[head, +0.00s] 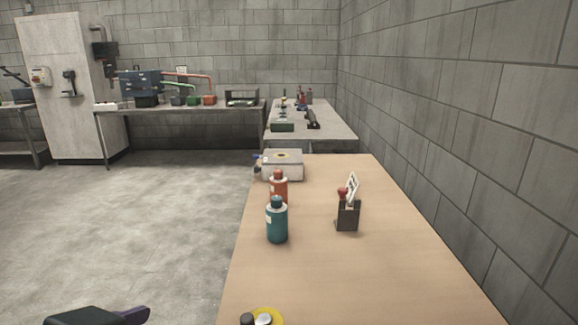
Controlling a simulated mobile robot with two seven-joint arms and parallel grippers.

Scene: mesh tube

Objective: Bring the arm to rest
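A dark part with a purple-tinged tip (132,315) shows at the bottom left edge. It looks like part of my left gripper, over the floor to the left of the wooden table (370,285). It is mostly cut off by the frame, so its fingers cannot be made out and I cannot tell whether it holds anything. My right gripper is not in view.
A teal bottle (277,222), a red bottle (279,187), a dark holder (348,217) and a pale box (283,166) stand on the table. A yellow round item (266,316) is at its near edge. A block wall (480,150) runs along the right.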

